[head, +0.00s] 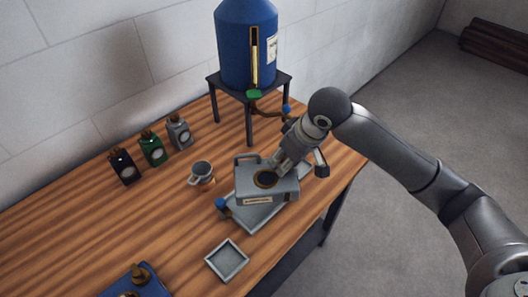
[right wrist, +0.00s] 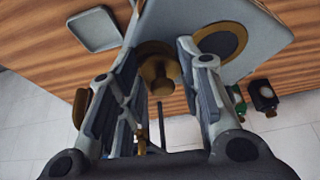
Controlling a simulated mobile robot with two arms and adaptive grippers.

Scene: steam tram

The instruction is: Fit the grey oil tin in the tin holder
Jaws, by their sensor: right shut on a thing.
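The grey oil tin (head: 179,132) stands upright on the wooden table, at the right end of a row with a green tin (head: 152,149) and a dark tin (head: 123,166). My right gripper (head: 280,166) is well to its right, above the grey box (head: 264,192) with a brass-ringed dark opening. In the right wrist view, my right gripper (right wrist: 158,62) is shut on a brass knobbed piece (right wrist: 156,72) beside that opening (right wrist: 221,40). I cannot make out a tin holder for certain. My left gripper is not in view.
A blue tank (head: 245,50) stands on a dark stand at the back, with a pipe and green handle. A grey mug (head: 201,174) and a small square tray (head: 227,260) are near the grey box. A blue brass-capped object (head: 132,284) is at the front.

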